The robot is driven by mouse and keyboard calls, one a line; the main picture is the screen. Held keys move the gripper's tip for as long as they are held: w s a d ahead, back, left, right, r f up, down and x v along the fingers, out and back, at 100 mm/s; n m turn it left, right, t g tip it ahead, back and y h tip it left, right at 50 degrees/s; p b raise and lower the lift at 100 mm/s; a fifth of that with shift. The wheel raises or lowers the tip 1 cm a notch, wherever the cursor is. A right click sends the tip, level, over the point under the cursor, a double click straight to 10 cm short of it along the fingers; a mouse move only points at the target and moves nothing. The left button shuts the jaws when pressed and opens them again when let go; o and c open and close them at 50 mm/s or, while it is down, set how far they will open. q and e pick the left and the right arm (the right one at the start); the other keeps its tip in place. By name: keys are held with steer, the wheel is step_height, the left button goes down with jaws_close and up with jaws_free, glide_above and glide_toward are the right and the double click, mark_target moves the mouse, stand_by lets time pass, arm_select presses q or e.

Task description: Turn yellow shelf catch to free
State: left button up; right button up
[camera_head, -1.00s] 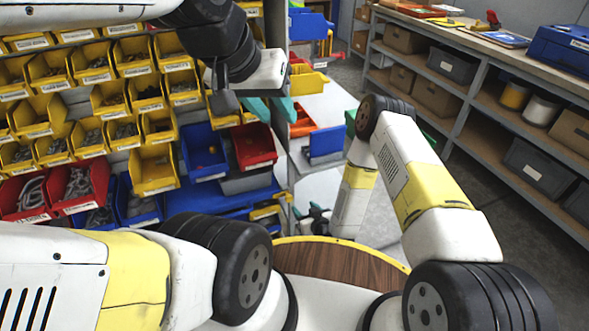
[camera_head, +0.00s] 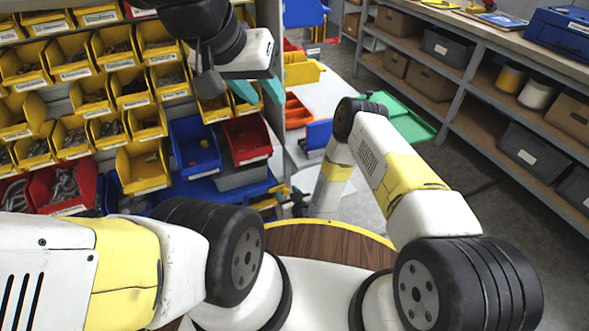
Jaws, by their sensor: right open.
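I cannot pick out the yellow shelf catch; among the yellow bins no part is clearly a catch. The shelf's yellow bins (camera_head: 142,170) fill the left side, and my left arm hides part of the upper rows. My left gripper (camera_head: 258,92), with teal fingers, hangs at the right end of the shelf, above and in front of a red bin (camera_head: 246,139). Its fingers are apart, with nothing seen between them. My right gripper (camera_head: 293,204) is low, small and partly hidden, near the shelf's lower right corner. It is open.
A blue bin (camera_head: 195,146) is beside the red one. Orange bins (camera_head: 297,110) and another yellow bin (camera_head: 302,70) stand behind the shelf's right edge. A green panel (camera_head: 403,118) lies beyond my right arm. A grey rack (camera_head: 468,75) with boxes lines the right; floor is open before it.

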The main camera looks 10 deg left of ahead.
jaws_close()
stand_by(0.4)
steer(key=m+y, duration=0.1)
steer(key=m+g+y, duration=0.1)
steer(key=m, duration=0.1)
steer(key=shift+w+d, duration=0.2)
steer(key=shift+d, duration=0.1)
steer(key=m+y, duration=0.2)
steer(key=m, duration=0.1)
steer(key=shift+d+f+g, duration=0.1)
steer(key=shift+f+g, duration=0.05)
steer(key=shift+g, duration=0.15)
steer(key=m+y, duration=0.1)
steer(key=m, duration=0.1)
steer(key=m+y, duration=0.1)
steer(key=shift+w+f+m, duration=0.1)
steer(key=shift+f+m, duration=0.1)
steer(key=shift+m, duration=0.2)
steer(key=m+y, duration=0.1)
steer(key=m, duration=0.2)
steer(key=shift+f+m+y, duration=0.15)
steer(key=shift+m+y, duration=0.15)
